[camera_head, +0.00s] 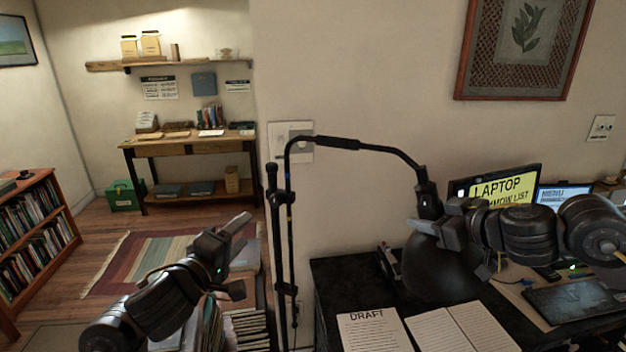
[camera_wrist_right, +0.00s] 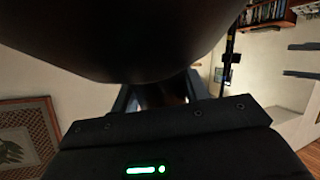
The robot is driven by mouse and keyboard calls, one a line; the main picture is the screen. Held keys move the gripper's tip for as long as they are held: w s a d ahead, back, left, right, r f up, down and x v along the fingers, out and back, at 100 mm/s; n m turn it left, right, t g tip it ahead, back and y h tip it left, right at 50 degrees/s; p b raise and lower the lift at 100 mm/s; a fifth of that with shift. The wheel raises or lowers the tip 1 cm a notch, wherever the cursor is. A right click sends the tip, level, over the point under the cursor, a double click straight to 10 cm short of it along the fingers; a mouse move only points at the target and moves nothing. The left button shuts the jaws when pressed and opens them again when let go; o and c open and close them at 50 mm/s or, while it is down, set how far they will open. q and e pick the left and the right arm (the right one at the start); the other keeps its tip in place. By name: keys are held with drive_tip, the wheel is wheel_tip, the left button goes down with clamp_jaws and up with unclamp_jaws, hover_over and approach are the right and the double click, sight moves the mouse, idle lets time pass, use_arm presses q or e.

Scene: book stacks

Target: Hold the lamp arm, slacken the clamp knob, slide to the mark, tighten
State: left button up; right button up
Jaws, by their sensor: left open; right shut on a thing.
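The black lamp has an upright pole (camera_head: 288,225) and a lamp arm (camera_head: 365,146) that arches right to a dark shade (camera_head: 440,268). A second upright rod (camera_head: 272,215) stands beside the pole. A small dark fitting (camera_head: 287,289) low on the pole may be the clamp knob; its detail is too small to tell. My right gripper (camera_head: 436,229) is shut on the lamp arm's lower end, just above the shade. In the right wrist view the shade (camera_wrist_right: 130,40) hides much. My left gripper (camera_head: 242,256) is open and empty, left of the rods.
Stacked books (camera_head: 247,328) stand below my left gripper. Open floor and a striped rug (camera_head: 135,262) lie at the left.

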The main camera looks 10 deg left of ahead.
drive_tip(key=shift+f, duration=1.4)
drive_tip(key=shift+r, duration=0.1)
idle(0.7)
